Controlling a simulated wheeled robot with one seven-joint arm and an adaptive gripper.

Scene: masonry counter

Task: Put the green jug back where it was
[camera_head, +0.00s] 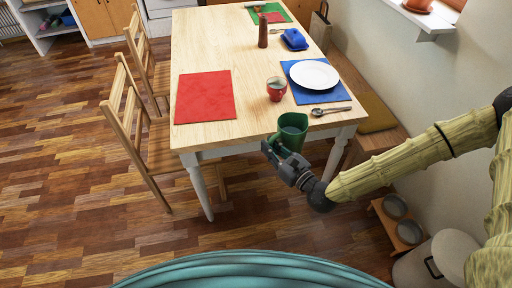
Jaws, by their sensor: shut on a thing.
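The green jug (293,130) is at the near right end of the wooden table (200,75), with its handle toward my gripper. My gripper (274,151) is shut on the jug, at its handle side, just off the table's near edge. The jug looks upright. Its base is partly hidden by the gripper, and I cannot tell whether it touches the table or hangs in front of the edge.
A red cup (276,89), a spoon (331,111) and a white plate (314,74) on a blue mat (311,95) lie close behind the jug. A red mat (205,97) lies left. A blue butter dish (294,39) and brown shaker (263,31) stand farther back. Chairs (140,140) flank the left side.

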